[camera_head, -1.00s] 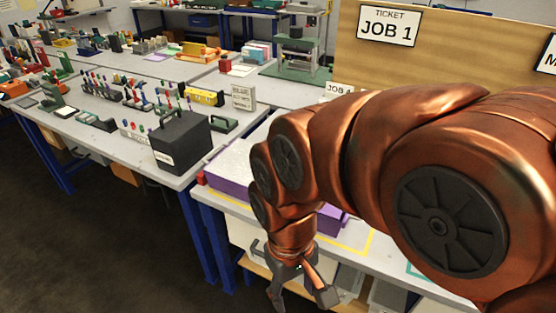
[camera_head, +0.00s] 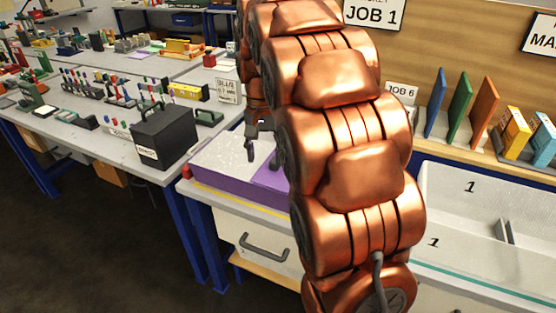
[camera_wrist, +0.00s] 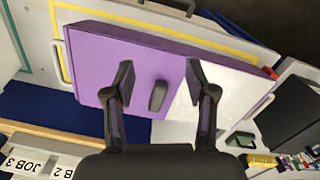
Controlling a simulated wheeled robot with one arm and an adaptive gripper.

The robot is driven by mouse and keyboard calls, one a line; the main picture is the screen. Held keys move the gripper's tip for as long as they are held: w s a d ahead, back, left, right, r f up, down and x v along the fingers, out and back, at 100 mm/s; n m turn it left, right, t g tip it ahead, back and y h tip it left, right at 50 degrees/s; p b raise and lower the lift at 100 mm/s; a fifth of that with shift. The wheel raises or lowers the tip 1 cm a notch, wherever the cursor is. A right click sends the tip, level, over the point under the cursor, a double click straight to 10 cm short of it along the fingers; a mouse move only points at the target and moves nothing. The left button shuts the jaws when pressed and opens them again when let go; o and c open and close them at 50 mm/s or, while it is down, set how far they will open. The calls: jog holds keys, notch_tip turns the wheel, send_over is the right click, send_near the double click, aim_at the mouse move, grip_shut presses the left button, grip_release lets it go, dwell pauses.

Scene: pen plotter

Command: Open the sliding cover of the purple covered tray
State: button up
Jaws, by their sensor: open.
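The purple covered tray (camera_head: 238,190) sits on the bench, partly hidden behind my arm in the head view. In the wrist view, the tray (camera_wrist: 88,65) has a purple top panel with a short dark handle (camera_wrist: 158,96) on it. A pale speckled section (camera_wrist: 238,98) lies beside the purple panel, toward the right. My gripper (camera_wrist: 160,78) is open, its two fingers on either side of the handle in the picture. I see no contact with the handle, and its height above it is unclear. In the head view my gripper (camera_head: 254,143) is partly hidden by my arm.
A black box (camera_head: 165,137) stands left of the tray, and a small red block (camera_head: 186,171) is at the tray's left corner. A yellow line (camera_wrist: 215,38) marks the bench around the tray. White bins (camera_head: 465,205) are at the right.

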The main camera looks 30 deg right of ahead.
jog(key=w+d+f+m, duration=0.1)
jog(key=w+d, duration=0.2)
jog(key=w+d+f+m+b, duration=0.1)
jog(key=w+d, duration=0.2)
jog(key=d, duration=0.1)
jog(key=w+d+f+m+b, duration=0.1)
jog(key=w+d+f, duration=0.1)
jog(key=w+d, duration=0.1)
jog(key=shift+w+d+t, duration=0.25)
jog(key=shift+w+t, duration=0.05)
jog(key=shift+f+p, duration=0.55)
jog(key=shift+f, duration=3.35)
jog(key=shift+c, duration=0.4)
grip_shut()
